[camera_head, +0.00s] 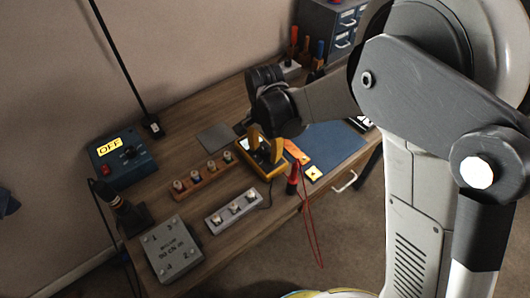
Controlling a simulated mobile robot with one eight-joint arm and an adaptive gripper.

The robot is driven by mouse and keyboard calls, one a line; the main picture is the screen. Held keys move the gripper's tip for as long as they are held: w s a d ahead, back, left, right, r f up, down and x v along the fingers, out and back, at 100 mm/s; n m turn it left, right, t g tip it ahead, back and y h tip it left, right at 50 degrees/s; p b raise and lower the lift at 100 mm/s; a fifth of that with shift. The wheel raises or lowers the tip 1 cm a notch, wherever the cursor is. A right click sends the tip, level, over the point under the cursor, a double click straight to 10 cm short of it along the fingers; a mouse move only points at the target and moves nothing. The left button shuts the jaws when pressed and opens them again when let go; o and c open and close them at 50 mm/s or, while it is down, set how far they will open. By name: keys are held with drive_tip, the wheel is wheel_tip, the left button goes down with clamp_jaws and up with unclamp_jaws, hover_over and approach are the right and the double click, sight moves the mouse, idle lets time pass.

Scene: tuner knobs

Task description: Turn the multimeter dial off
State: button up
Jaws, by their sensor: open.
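The multimeter (270,175) is a yellow-edged device lying on the workbench, near its front edge. My gripper (265,156) is right over it, pointing down, with its yellow fingers apart. The gripper covers much of the multimeter's face, so I cannot see the dial or where it points. I cannot tell whether the fingers touch the dial.
A wooden strip of knobs (204,179) and a grey strip of knobs (232,213) lie to the left. A blue box reading OFF (122,165) stands at the back left, a grey box (171,250) in front. A red probe (292,182) stands close right of the multimeter.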

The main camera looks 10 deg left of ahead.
clamp_jaws()
